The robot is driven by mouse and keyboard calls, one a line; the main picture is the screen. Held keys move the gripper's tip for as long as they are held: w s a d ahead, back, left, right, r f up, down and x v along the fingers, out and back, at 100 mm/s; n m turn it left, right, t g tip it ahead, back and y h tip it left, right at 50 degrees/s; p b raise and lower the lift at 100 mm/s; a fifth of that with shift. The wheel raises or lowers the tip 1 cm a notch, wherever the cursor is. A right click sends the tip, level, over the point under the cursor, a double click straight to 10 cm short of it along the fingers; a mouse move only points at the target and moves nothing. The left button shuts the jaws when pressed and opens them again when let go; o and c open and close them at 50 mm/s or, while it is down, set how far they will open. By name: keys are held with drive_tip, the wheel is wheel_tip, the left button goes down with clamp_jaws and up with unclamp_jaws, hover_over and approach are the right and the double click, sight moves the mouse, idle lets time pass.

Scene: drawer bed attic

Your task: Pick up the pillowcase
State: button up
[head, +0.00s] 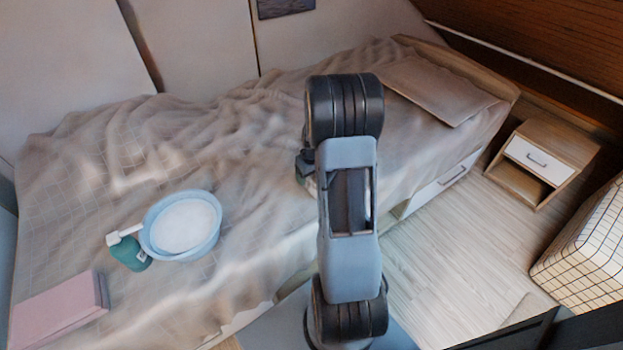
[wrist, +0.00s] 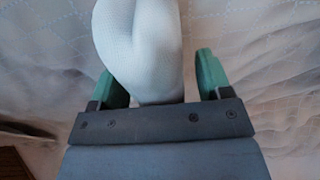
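A white, finely textured, rounded soft thing (wrist: 140,45), which may be the pillowcase, shows in the wrist view. It lies between the two green fingers of my gripper (wrist: 163,82). It overlaps the left finger, and a small gap shows between it and the right finger. I cannot tell whether it is held or lies on the bed. The fingers are spread apart. In the head view my arm hides this thing and most of my gripper (head: 304,170), which is over the middle of the bed (head: 255,200).
On the bed are a blue basin (head: 147,240) with white contents, a green pump bottle (head: 128,253), a folded pink thing (head: 55,315) and a flat beige pillow (head: 440,88). A nightstand (head: 545,155) and a checked box-like thing (head: 590,245) stand at the right. Open floor (head: 440,255) lies between.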

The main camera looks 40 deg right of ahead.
drive_tip(key=c, duration=1.1)
drive_tip(key=shift+r, duration=0.1)
drive_tip(key=shift+r, duration=0.2)
wheel_tip(320, 180, up, 3)
drive_tip(key=shift+s+r+p, duration=0.1)
drive_tip(key=shift+r+p, duration=0.05)
drive_tip(key=shift+p, duration=0.45)
drive_tip(key=s+a+r, duration=0.2)
drive_tip(key=s, duration=0.1)
drive_tip(key=s+a+r+p, duration=0.1)
drive_tip(key=s+a+r, duration=0.1)
drive_tip(key=s+r, duration=0.1)
drive_tip(key=s+a+r+p, duration=0.1)
drive_tip(key=s+a+r, duration=0.1)
drive_tip(key=s+r, duration=0.1)
drive_tip(key=shift+a+r, duration=0.1)
drive_tip(key=shift+a, duration=0.15)
drive_tip(key=o, duration=0.6)
drive_tip(key=shift+s+a+r, duration=0.15)
drive_tip(key=shift+s+a, duration=0.1)
drive_tip(key=shift+s, duration=0.2)
drive_tip(key=shift+c, duration=0.2)
drive_tip(key=shift+s+a+r+p, duration=0.35)
drive_tip(key=shift+s+a, duration=0.15)
drive_tip(key=shift+s, duration=0.25)
drive_tip(key=shift+c, duration=0.9)
